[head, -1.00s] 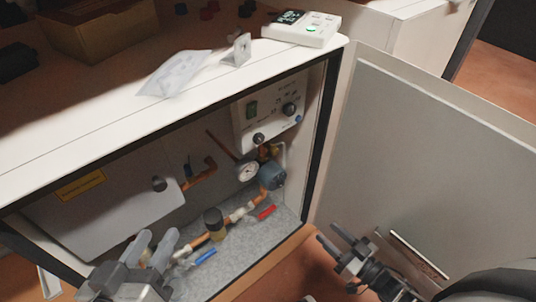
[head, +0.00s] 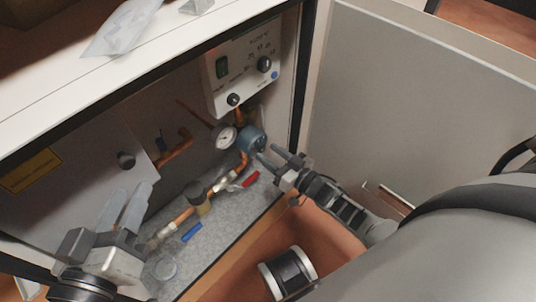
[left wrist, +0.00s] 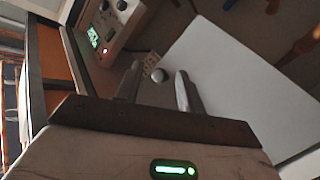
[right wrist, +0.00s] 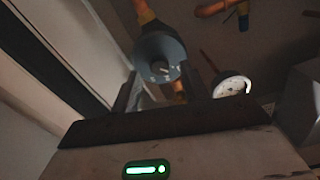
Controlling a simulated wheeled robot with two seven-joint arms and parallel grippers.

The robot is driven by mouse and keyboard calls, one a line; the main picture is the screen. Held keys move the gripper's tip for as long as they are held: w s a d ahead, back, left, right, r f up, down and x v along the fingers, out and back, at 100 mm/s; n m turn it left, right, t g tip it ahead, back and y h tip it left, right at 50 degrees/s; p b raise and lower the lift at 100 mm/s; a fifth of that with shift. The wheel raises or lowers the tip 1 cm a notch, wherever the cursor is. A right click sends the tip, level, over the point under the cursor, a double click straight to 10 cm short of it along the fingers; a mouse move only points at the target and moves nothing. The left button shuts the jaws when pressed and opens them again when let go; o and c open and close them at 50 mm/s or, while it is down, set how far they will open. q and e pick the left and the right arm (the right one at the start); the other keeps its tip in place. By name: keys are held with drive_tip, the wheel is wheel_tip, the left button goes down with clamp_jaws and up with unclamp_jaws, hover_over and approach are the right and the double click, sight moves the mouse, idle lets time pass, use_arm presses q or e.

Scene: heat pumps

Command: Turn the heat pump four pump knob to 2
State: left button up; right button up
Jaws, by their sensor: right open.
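The blue-grey pump (head: 251,138) sits on the copper pipe below the white control panel (head: 242,66) inside the open cabinet. In the right wrist view the pump (right wrist: 158,50) faces me, with a small knob (right wrist: 160,70) on its front; its number marks are too small to read. My right gripper (head: 270,155) is open just in front of the pump. Its fingers (right wrist: 168,92) stand apart with the pump's face beyond and between them; I cannot tell if they touch. My left gripper (head: 127,207) is open and empty before the grey cover at the left.
A pressure gauge (head: 223,136) is just left of the pump. A red-handled valve (head: 245,180) and a blue-handled one (head: 191,232) lie below. The open cabinet door (head: 400,100) stands on the right. A grey cover (head: 80,185) fills the left side.

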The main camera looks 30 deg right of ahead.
drive_tip(key=shift+w+a, duration=0.2)
drive_tip(key=shift+w, duration=0.45)
use_arm(q)
drive_tip(key=shift+w+r, duration=0.1)
drive_tip(key=shift+r, duration=0.1)
use_arm(e)
drive_tip(key=shift+w, duration=0.1)
clamp_jaws()
